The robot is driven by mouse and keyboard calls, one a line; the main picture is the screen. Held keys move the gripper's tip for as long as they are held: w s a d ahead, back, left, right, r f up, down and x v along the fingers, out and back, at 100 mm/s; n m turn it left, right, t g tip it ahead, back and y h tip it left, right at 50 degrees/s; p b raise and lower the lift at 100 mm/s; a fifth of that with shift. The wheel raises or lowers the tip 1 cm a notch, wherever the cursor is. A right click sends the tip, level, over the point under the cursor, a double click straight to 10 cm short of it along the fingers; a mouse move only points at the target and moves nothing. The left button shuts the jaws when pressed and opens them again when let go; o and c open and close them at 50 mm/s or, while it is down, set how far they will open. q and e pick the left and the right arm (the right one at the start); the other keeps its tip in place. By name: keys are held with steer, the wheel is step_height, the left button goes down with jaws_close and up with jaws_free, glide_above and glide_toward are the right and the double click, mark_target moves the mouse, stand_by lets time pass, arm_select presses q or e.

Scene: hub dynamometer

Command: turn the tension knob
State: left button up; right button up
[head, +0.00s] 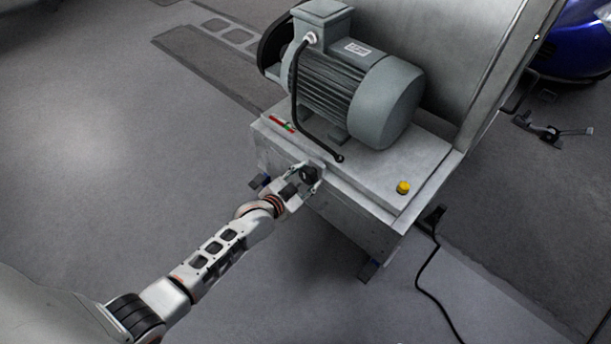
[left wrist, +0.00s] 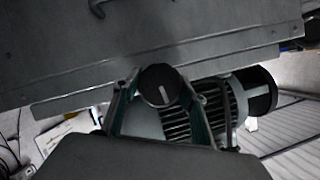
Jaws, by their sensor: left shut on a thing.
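The tension knob (head: 308,174) is a dark round knob on the front face of the grey metal machine base (head: 350,205). In the left wrist view the knob (left wrist: 161,86) shows a pale line mark, tilted slightly from upright. My left gripper (head: 305,178) is shut on the knob, with one finger on each side of it. Its fingers also show in the left wrist view (left wrist: 160,100). My right gripper is in neither view.
A grey-green motor (head: 345,85) stands on the base, with a black cable beside it. A yellow button (head: 403,187) sits on the base's right corner. A black cable (head: 430,265) runs along the floor. The floor at left is clear.

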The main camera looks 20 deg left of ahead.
arm_select(q)
steer(key=shift+a+m, duration=0.1)
steer(key=shift+m, duration=0.3)
steer(key=shift+y, duration=0.3)
steer(key=o, duration=1.1)
steer(key=shift+s, duration=0.1)
steer(key=v, duration=1.2)
steer(key=shift+f, duration=0.2)
